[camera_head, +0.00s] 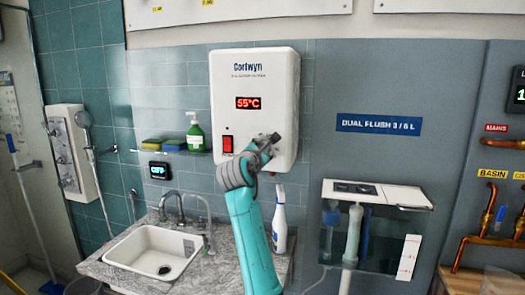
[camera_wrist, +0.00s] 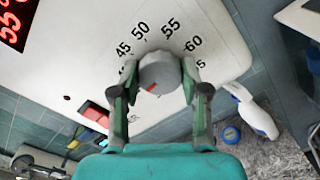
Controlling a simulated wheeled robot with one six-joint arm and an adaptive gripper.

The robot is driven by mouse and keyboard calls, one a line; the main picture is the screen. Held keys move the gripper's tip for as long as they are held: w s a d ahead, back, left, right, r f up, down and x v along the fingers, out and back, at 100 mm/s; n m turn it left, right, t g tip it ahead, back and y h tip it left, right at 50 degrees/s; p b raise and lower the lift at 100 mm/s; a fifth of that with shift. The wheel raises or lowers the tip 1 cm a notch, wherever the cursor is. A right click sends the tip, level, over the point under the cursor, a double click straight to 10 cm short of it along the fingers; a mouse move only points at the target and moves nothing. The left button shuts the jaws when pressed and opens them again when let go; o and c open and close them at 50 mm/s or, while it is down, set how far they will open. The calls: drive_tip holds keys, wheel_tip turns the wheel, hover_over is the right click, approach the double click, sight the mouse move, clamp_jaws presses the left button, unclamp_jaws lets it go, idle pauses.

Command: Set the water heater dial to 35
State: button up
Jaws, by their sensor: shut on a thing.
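The white water heater (camera_head: 254,75) hangs on the wall, its red display (camera_head: 248,103) reading 55°C. The round grey dial (camera_wrist: 158,72) is on its front. The numbers 45, 50, 55 and 60 show around it in the wrist view; others are partly hidden by the fingers. A small red mark shows on the dial near its lower left edge. My gripper (camera_wrist: 161,80) is shut on the dial, one finger on each side. In the head view my gripper (camera_head: 267,143) hides most of the dial.
A red switch (camera_head: 228,144) is left of the dial. Below are a sink (camera_head: 152,252) in a stone counter and a white spray bottle (camera_head: 280,225). A shelf at left holds a green soap bottle (camera_head: 195,134). A cistern display (camera_head: 372,225) stands at right.

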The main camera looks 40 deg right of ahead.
drive_tip(key=shift+f, duration=0.15)
drive_tip(key=o, duration=1.1)
drive_tip(key=shift+o, duration=0.2)
drive_tip(key=shift+a, duration=0.1)
drive_tip(key=v, duration=1.1)
drive_tip(key=shift+s+a, duration=0.3)
